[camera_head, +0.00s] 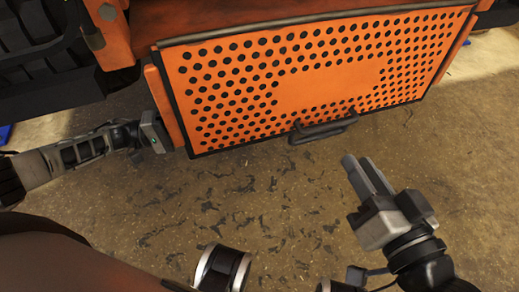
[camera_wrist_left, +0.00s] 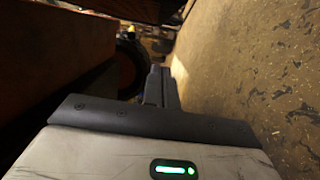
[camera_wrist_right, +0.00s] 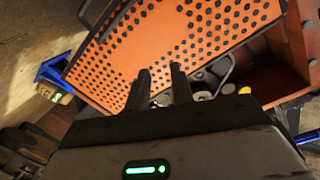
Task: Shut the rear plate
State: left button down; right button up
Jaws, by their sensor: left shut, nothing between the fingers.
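The rear plate (camera_head: 310,80) is an orange perforated panel with a dark rim, across the top of the head view. A black handle (camera_head: 322,131) sits on its lower edge. In the right wrist view the plate (camera_wrist_right: 165,50) stands out at an angle from the orange body, with an open gap beside it. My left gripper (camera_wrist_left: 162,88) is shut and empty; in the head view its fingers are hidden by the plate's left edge. My right gripper (camera_wrist_right: 160,88) is open and empty; in the head view it is below and right of the handle, apart from it.
The orange housing (camera_wrist_right: 270,65) shows an open inside with pipe-like parts and a yellow cap (camera_wrist_right: 244,90). A dark tyre (camera_head: 45,60) stands at the left. A blue object (camera_wrist_right: 50,68) lies on the floor. The concrete floor (camera_head: 270,200) before the plate is clear apart from dark scraps.

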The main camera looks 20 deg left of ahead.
aim_at(237, 139)
pick_arm(q)
jog(key=shift+g, duration=0.5)
jog(key=d, duration=0.3)
jog(key=d+b, duration=0.1)
jog(key=d, duration=0.3)
jog(key=w+d, duration=0.1)
jog(key=d, duration=0.2)
jog(key=shift+w+d, duration=0.1)
jog(key=shift+d, duration=0.2)
jog(key=shift+s+d, duration=0.3)
jog(key=shift+s, duration=0.1)
pick_arm(e)
jog(key=shift+w+d+r+t, duration=0.25)
jog(key=shift+r+t, duration=0.15)
jog(key=shift+t, duration=0.2)
jog(key=shift+r, duration=0.1)
